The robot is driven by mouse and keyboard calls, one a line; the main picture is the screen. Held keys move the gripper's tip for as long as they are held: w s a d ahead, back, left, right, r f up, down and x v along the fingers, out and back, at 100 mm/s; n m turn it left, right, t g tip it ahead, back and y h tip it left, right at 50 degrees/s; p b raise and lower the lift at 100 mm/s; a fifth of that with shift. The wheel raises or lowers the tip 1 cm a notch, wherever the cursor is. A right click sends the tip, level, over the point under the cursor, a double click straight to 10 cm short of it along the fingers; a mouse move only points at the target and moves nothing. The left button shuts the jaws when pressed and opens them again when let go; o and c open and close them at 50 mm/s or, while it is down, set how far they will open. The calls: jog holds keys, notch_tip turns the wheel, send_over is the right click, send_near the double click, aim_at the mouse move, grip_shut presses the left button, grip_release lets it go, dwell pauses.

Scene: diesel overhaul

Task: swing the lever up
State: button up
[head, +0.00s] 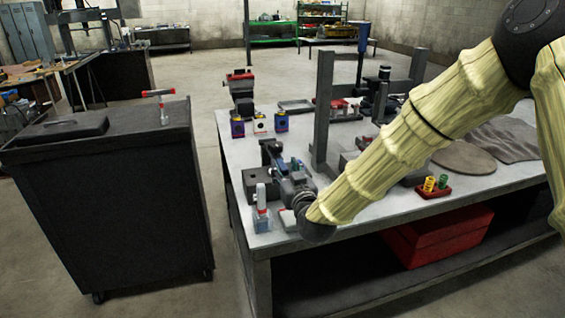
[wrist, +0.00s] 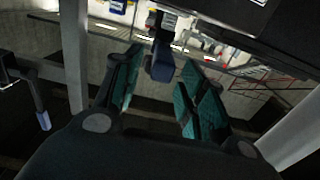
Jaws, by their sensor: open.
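My gripper (head: 285,168) is low over the near left part of the workbench, reaching in from the right. In the wrist view my gripper (wrist: 162,82) is open, with teal pads on both fingers. A dark bar with a blue end (wrist: 161,66), which looks like the lever, shows in the gap near the fingertips. The fingers are apart, and I cannot tell whether either touches it. A second grey rod with a blue-grey end (wrist: 43,120) hangs at the left of the wrist view. In the head view my gripper hides much of the dark fixture (head: 269,150) there.
A small upright device with a red band (head: 262,198) stands close left of my gripper on the workbench (head: 240,152). A dark upright frame (head: 322,105) stands behind. A black cabinet (head: 110,200) is across the aisle.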

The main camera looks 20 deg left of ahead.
aim_at(279, 158)
jog(key=shift+x, duration=1.75)
grip_shut()
